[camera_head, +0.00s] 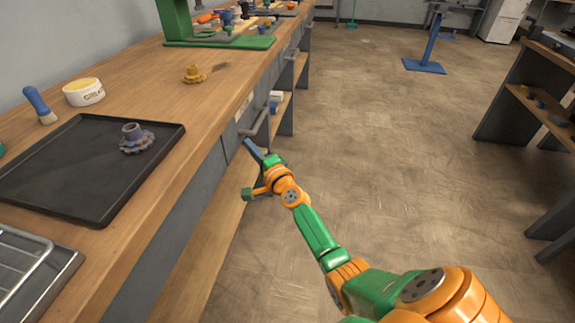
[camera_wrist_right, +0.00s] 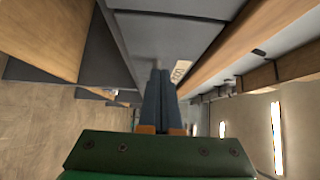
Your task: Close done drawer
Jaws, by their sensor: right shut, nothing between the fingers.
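The drawer (camera_head: 232,146) is set in the grey bench front, under the wooden top. A pale label (camera_head: 243,107) and a bar handle (camera_head: 259,121) show on the bench front just beyond my right gripper. My right gripper (camera_head: 249,144) is shut and empty, its fingertips at or very near the drawer front. In the right wrist view its two dark fingers (camera_wrist_right: 160,75) lie together and point along the grey front, beside a pale label (camera_wrist_right: 181,71) with lettering I cannot fully read. The drawer looks about flush; I cannot tell whether a small gap remains. My left gripper is out of view.
On the bench top (camera_head: 215,95) stand a black tray (camera_head: 60,185) with a purple gear part (camera_head: 134,138), a yellow part (camera_head: 194,74), a grease tub (camera_head: 84,92) and a brush (camera_head: 39,104). A lower shelf (camera_head: 225,235) runs below.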

